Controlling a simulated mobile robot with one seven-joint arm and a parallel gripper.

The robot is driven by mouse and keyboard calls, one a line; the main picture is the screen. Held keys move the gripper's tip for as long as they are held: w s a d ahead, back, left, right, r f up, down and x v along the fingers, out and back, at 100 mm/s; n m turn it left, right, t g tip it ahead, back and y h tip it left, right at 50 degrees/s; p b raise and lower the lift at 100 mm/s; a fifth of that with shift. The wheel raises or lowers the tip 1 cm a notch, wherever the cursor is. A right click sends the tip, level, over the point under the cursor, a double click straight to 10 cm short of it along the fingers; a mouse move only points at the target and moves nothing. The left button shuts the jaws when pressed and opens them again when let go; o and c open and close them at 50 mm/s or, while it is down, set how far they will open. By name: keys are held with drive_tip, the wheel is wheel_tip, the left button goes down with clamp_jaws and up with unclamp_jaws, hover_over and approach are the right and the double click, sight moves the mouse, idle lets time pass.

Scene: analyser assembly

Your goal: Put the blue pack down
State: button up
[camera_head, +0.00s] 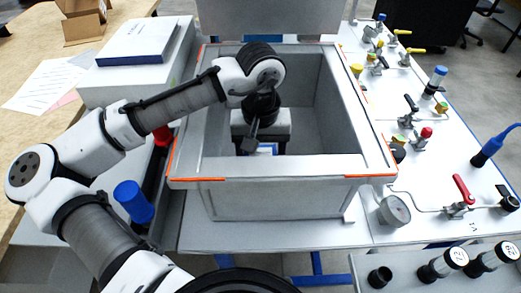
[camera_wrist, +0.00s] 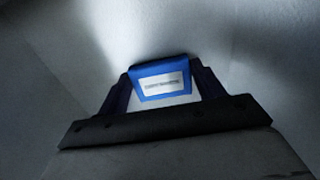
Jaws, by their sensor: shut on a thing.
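The blue pack (camera_wrist: 143,71) has a white label and sits between the two dark fingers of my gripper (camera_wrist: 163,83) in the wrist view. My gripper is shut on it. In the head view, my gripper (camera_head: 263,141) reaches down inside the open grey box (camera_head: 346,165). Only a small blue and white part of the pack (camera_head: 267,149) shows there, low between the fingers. The rest of it is hidden by my gripper and the box's front wall. I cannot tell whether the pack touches the box floor.
The box walls stand close around my wrist, with orange strips on the rim. A grey case with a blue and white book (camera_head: 140,41) stands at the left. Valves and a gauge (camera_head: 394,210) line the white panel at the right. Black-capped cylinders (camera_head: 443,264) stand at the front right.

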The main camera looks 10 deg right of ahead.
drive_tip(key=shift+f, duration=0.15)
drive_tip(key=o, duration=1)
drive_tip(key=shift+c, duration=0.2)
wheel_tip(320, 180, up, 12)
drive_tip(key=shift+p, duration=0.35)
